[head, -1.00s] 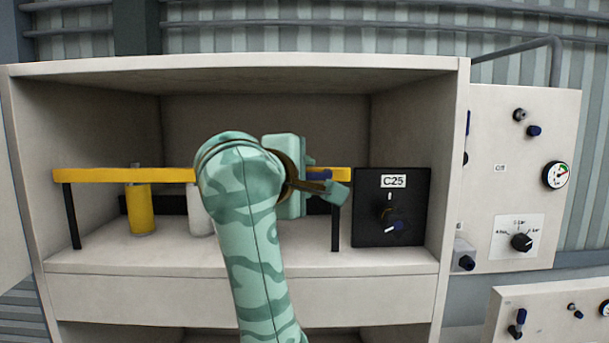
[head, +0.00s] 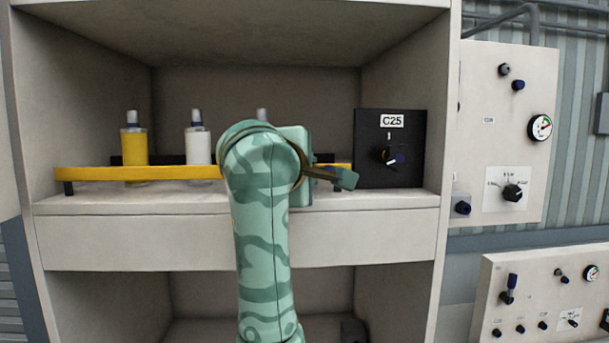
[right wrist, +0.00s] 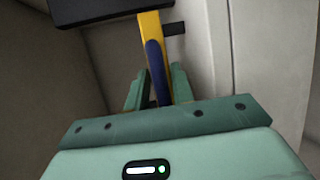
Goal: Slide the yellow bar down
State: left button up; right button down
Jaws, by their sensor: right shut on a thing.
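The yellow bar (head: 90,174) runs across the front of the upper shelf, low and close to the shelf floor, in front of the bottle bases. Only a short piece of its dark left post (head: 68,188) shows below it. In the right wrist view the bar (right wrist: 149,28) has a blue grip (right wrist: 156,70) on it. My right gripper (right wrist: 157,92) is shut on this blue grip, with a finger on each side. In the head view my right gripper (head: 328,176) is at the bar's right part, and my arm hides the bar's middle. My left gripper is not in view.
Behind the bar stand a yellow bottle (head: 134,147), a white bottle (head: 198,148) and a third, mostly hidden bottle (head: 262,114). A black C25 box (head: 375,170) with a knob is just right of my gripper. A valve panel (head: 480,120) is outside the cabinet.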

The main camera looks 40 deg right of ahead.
jog(key=shift+f, duration=0.3)
jog(key=shift+r, duration=0.1)
jog(key=c, duration=1.5)
grip_release()
jog(key=shift+o, duration=0.2)
jog(key=b+v, duration=0.2)
jog(key=v, duration=1.4)
jog(key=shift+a, duration=0.25)
jog(key=shift+d, duration=0.15)
